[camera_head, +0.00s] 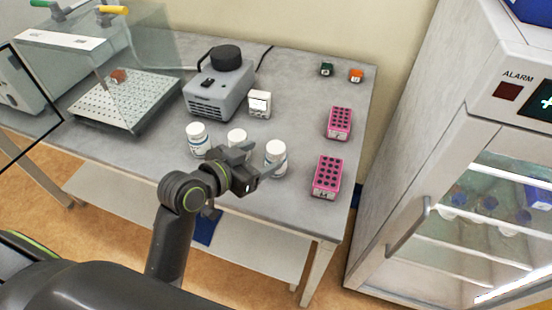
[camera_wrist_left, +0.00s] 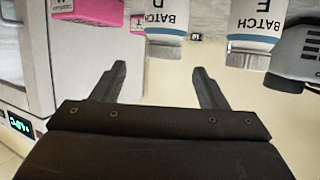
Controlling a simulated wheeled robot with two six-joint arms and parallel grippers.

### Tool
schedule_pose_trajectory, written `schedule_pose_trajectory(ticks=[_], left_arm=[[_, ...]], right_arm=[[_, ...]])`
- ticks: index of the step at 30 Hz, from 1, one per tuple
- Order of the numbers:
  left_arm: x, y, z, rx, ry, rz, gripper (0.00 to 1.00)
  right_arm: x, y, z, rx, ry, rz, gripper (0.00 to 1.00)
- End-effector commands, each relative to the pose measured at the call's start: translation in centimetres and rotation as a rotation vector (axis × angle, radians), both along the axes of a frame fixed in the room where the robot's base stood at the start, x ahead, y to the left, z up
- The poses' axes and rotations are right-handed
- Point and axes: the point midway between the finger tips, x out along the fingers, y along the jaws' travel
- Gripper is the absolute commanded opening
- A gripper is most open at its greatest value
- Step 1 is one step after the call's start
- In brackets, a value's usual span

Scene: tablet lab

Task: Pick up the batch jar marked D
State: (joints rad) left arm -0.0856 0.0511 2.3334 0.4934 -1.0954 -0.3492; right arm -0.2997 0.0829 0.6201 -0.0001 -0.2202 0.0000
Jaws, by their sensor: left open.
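The jar marked D (camera_wrist_left: 167,20) shows upside down at the top of the left wrist view, cut off by the edge, with white cap and blue-banded label. It lines up with the gap between my left gripper's fingers. A jar marked E (camera_wrist_left: 257,22) stands beside it. In the head view three white jars stand on the bench; their letters are unreadable. The rightmost jar (camera_head: 276,158) appears to be D. My left gripper (camera_head: 258,158) is open and empty, close to this jar and partly covering the middle jar (camera_head: 237,137). My right gripper is not in view.
Another white jar (camera_head: 197,140) stands to the left. A grey mixer (camera_head: 219,87) and small white box (camera_head: 260,104) stand behind. Pink racks (camera_head: 326,177) (camera_head: 339,123) are on the right. A glass-fronted cabinet (camera_head: 460,200) stands right of the bench (camera_head: 300,120).

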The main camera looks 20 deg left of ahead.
Motion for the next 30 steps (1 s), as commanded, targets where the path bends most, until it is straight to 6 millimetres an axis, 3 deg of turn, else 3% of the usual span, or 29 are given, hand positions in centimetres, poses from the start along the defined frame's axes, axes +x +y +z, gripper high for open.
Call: schedule_pose_trajectory(ticks=[3,13,22,30], left_arm=[[1.6,-0.8,-0.5,-0.002,0.000,0.000,0.67],[3.4,-1.5,-1.3,0.000,0.001,0.000,0.67],[6.6,-2.6,-2.6,-0.001,0.000,0.000,0.67],[7.4,-2.9,-3.0,0.001,0.000,0.002,0.67]], right_arm=[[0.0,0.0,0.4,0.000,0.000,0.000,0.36],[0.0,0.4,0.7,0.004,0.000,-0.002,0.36],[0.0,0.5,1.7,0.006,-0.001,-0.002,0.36],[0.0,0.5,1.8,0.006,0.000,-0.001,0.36]])
